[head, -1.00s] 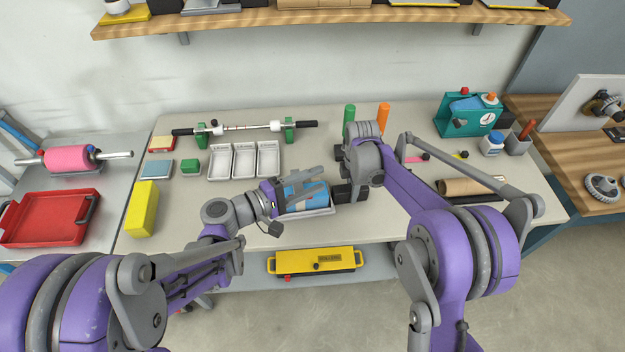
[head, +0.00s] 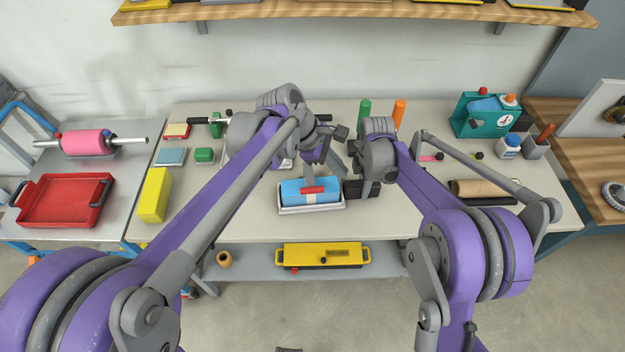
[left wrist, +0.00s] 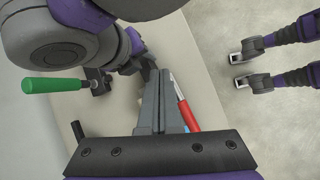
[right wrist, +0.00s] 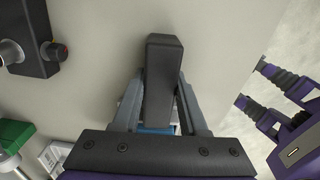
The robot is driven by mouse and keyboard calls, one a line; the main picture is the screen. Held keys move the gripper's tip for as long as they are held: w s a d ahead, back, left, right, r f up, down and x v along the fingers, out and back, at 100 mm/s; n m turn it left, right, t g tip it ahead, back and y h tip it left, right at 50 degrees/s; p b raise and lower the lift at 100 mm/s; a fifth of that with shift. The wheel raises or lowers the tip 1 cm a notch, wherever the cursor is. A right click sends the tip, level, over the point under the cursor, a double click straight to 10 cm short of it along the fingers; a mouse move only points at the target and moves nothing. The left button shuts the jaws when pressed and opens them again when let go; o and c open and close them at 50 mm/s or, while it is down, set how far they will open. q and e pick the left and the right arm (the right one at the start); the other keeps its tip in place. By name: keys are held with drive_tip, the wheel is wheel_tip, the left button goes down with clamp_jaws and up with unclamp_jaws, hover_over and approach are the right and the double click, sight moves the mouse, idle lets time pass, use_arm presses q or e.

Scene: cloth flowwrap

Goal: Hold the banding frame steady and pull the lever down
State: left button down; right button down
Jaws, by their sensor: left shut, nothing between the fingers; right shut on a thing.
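A blue bundle (head: 290,190) with a pale band lies in a white tray (head: 312,208) at the table's front middle. A red handle (head: 313,189) lies across it; in the left wrist view the red handle (left wrist: 186,112) has a metal rod. I take these for the banding frame and its lever. My right gripper (right wrist: 161,85) is shut on a dark block (right wrist: 163,60) at the tray's right side. My left gripper (left wrist: 162,75) is shut and empty, beside the red handle and apart from it in the head view, behind the bundle. My left forearm hides part of the table.
Green (head: 364,112) and orange (head: 399,113) handles stand upright behind my right gripper. A teal scale-like machine (head: 486,114) stands at the back right. A yellow block (head: 154,195) is at left.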

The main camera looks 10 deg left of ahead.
sight(312, 189)
use_arm(q)
drive_tip(key=s+a+r+n+g+y, duration=0.1)
drive_tip(key=s+a+r+n+y, duration=0.1)
drive_tip(key=a+r+n+y, duration=0.6)
drive_tip(key=f+m, duration=0.1)
drive_tip(key=f, duration=0.3)
drive_tip(key=d+f+m+h, duration=0.1)
drive_tip(key=f, duration=0.3)
drive_tip(key=d+f, duration=0.1)
drive_tip(key=f, duration=0.3)
drive_tip(key=shift+w+f+m+h, duration=0.1)
drive_tip(key=shift+f+m+h, duration=0.05)
drive_tip(key=shift+m+h, duration=0.25)
drive_tip(key=s+d+f+t+y, duration=0.1)
drive_tip(key=s+f+t, duration=0.3)
drive_tip(key=f, duration=0.1)
drive_tip(key=shift+s, duration=0.25)
drive_tip(key=shift+f, duration=0.1)
